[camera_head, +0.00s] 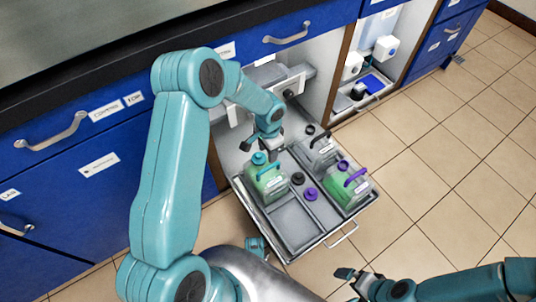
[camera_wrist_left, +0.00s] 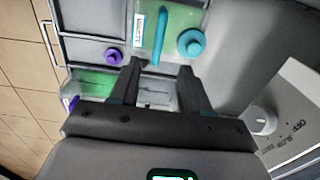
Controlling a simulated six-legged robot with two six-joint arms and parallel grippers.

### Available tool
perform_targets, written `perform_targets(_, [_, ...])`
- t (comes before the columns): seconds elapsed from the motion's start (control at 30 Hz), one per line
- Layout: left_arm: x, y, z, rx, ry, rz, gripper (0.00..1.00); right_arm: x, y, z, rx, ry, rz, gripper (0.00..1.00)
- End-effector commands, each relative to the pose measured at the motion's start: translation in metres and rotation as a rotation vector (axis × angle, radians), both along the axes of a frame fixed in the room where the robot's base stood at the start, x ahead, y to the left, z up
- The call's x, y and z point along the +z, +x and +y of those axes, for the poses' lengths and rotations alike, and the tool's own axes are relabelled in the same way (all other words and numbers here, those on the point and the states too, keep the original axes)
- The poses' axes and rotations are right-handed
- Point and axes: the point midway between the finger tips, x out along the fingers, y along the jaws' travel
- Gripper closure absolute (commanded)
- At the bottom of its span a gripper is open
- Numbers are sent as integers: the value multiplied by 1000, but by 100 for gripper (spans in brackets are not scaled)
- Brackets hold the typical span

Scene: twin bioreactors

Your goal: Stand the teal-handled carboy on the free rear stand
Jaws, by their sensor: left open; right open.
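The teal-handled carboy (camera_head: 272,187) stands upright in the pull-out tray (camera_head: 332,232), with green liquid, a teal cap and a white label. My left gripper (camera_head: 261,148) is open, just behind and above it. In the left wrist view the carboy (camera_wrist_left: 177,18) lies beyond the open, empty fingers (camera_wrist_left: 158,73), with its teal handle in line with the gap. I see no contact. An empty grey recess (camera_head: 292,226) is at the front left of the tray. I cannot clearly make out a free rear stand. My right gripper (camera_head: 352,282) is open and empty over the floor.
A purple-handled carboy (camera_head: 341,194) with green liquid and a dark-handled clear carboy (camera_head: 318,152) stand on the tray's right side. White equipment (camera_head: 290,84) is behind. The tiled floor (camera_head: 440,190) at right is clear.

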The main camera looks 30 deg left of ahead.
Motion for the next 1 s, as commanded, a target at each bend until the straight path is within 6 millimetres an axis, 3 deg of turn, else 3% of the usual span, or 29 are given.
perform_targets(0.07, [1,-4,-7,4,-17,3,53,2,-1,0,1,0,1,0])
perform_targets(0.17, [-17,-29,-45,40,-117,12,53,1,-1,0,3,0,1,0])
perform_targets(0.3, [-47,-100,-128,223,-319,39,53,1,-1,0,2,0,2,0])
perform_targets(0.4, [-54,-149,-159,383,-376,55,53,1,-1,0,1,0,1,0])
perform_targets(0.5, [-54,-185,-170,501,-376,62,53,1,-1,0,1,0,1,0])
perform_targets(0.6, [-53,-201,-172,560,-363,59,53,1,-1,0,1,0,1,0])
perform_targets(0.9, [-52,-204,-171,573,-360,55,53,2,0,0,1,0,1,0])
perform_targets(1.0, [-44,-204,-171,572,-360,55,53,11,0,0,1,0,1,0])
